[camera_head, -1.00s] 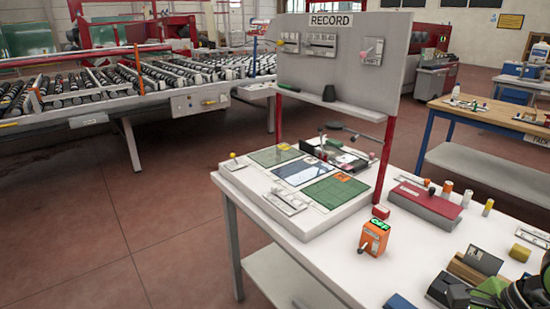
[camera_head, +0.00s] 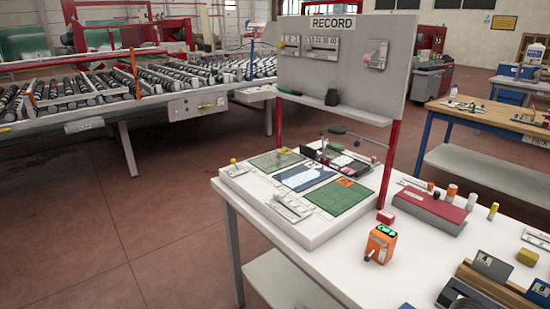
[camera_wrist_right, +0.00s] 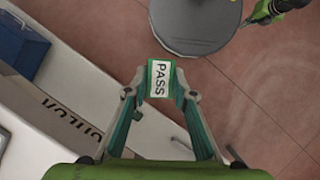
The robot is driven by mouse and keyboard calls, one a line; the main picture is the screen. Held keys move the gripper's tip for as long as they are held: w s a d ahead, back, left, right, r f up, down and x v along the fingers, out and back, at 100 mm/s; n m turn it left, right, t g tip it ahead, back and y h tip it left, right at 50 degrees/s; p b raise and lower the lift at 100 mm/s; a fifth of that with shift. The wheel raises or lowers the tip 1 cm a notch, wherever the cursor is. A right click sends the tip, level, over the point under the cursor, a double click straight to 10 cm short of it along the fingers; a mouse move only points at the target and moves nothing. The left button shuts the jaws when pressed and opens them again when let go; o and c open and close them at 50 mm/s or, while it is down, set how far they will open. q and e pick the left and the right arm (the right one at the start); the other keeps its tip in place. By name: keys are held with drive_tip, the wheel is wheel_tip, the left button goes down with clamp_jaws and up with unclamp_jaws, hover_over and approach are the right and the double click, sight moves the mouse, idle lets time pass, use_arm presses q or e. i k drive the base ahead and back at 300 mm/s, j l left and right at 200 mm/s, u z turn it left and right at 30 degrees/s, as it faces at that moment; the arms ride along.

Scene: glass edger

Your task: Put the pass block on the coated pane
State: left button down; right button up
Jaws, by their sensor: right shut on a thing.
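The pass block (camera_wrist_right: 159,79), a small green block with a white "PASS" label, is in the right wrist view. My right gripper (camera_wrist_right: 158,88) is shut on it, with a finger on each side. In the head view, three panes lie in a row on the white raised board: a green one (camera_head: 276,160), a pale reflective blue one (camera_head: 304,178) and a green one with an orange mark (camera_head: 340,197). I cannot tell which is the coated pane. The gripper is away from the panes. Neither gripper shows in the head view.
The RECORD panel (camera_head: 340,60) stands behind the board on red posts. An orange device (camera_head: 380,245) and a red-topped grey box (camera_head: 430,208) stand on the white table (camera_head: 330,275). A wooden holder with cards (camera_head: 490,285) is at the front right. The wrist view shows a blue box (camera_wrist_right: 22,42).

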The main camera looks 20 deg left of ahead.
sight(276, 159)
drive_tip(key=i+j, duration=0.15)
drive_tip(key=j, duration=0.2)
drive_tip(key=i+j, duration=0.15)
drive_tip(key=j, duration=0.15)
drive_tip(key=i+j+z, duration=0.1)
drive_tip(key=j, duration=0.25)
drive_tip(key=i+j, duration=0.15)
drive_tip(key=j, duration=0.2)
drive_tip(key=i+j, duration=0.15)
drive_tip(key=j, duration=0.2)
drive_tip(key=i+j, duration=0.1)
drive_tip(key=j, duration=0.2)
drive_tip(key=i+z, duration=0.05)
